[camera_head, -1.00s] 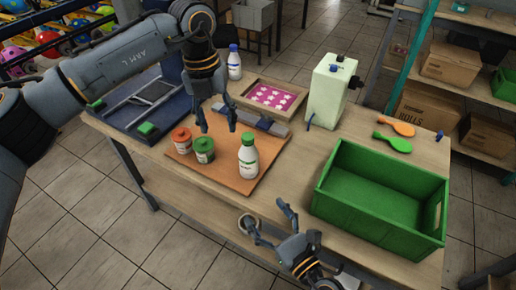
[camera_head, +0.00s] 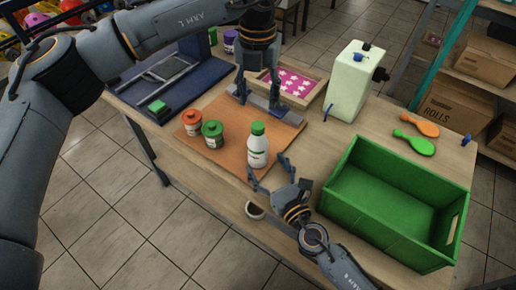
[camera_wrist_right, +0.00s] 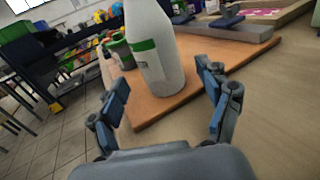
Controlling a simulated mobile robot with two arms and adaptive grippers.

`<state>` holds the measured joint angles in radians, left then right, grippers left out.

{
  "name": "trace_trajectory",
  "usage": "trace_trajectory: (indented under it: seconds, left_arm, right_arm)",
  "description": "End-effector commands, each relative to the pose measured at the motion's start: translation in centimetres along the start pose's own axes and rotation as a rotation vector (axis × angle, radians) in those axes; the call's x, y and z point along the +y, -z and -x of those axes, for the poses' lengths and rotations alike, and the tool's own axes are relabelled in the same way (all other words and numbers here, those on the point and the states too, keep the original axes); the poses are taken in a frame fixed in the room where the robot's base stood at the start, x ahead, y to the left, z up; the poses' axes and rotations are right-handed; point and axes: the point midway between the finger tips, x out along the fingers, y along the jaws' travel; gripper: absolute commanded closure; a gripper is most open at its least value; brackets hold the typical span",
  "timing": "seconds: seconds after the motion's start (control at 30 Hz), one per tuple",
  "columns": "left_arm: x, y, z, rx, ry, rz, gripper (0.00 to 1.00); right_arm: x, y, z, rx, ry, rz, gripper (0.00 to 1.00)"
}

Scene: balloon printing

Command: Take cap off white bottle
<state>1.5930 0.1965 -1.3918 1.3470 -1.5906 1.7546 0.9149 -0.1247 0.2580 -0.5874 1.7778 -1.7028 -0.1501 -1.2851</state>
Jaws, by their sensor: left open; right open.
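The white bottle (camera_head: 258,151) stands upright on the brown board with its green cap (camera_head: 258,128) on. It also shows in the right wrist view (camera_wrist_right: 158,58), where its top is cut off. My left gripper (camera_head: 258,103) is open and empty, pointing down above the board, behind the bottle. My right gripper (camera_head: 268,171) is open at the board's front edge, close in front of the bottle. In the right wrist view its fingers (camera_wrist_right: 165,105) are spread, with the bottle beyond and between them. They appear apart from it.
An orange-lidded jar (camera_head: 192,123) and a green-lidded jar (camera_head: 213,134) stand left of the bottle on the brown board (camera_head: 228,108). A green crate (camera_head: 390,232) fills the right front. A pale green machine (camera_head: 349,82) stands behind. Orange and green paddles (camera_head: 414,144) lie at right.

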Motion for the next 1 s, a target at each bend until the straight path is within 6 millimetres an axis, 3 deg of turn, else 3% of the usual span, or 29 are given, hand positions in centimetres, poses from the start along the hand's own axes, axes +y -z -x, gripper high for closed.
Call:
trace_trajectory:
  seconds: [0.1, 0.3, 0.7, 0.77, 1.0]
  left_arm:
    - [0.0, 0.0, 0.0, 0.000, 0.000, 0.000, 0.51]
    - [0.0, 0.0, 0.0, 0.000, 0.000, 0.000, 0.51]
    - [0.0, 0.0, 0.0, 0.000, 0.000, 0.000, 0.51]
    - [0.0, 0.0, 0.0, 0.000, 0.000, 0.000, 0.51]
    - [0.0, 0.0, 0.0, 0.000, 0.000, 0.000, 0.51]
  right_arm:
    - [0.0, -0.1, -2.3, -0.002, 0.002, -0.002, 0.22]
    - [0.0, 0.0, -4.6, 0.000, 0.000, 0.001, 0.22]
    - [0.0, 0.0, -5.4, 0.001, 0.000, 0.001, 0.22]
    - [0.0, 0.0, -5.4, 0.001, 0.000, 0.001, 0.31]
    - [0.0, 0.0, -5.3, 0.001, 0.000, 0.001, 0.80]
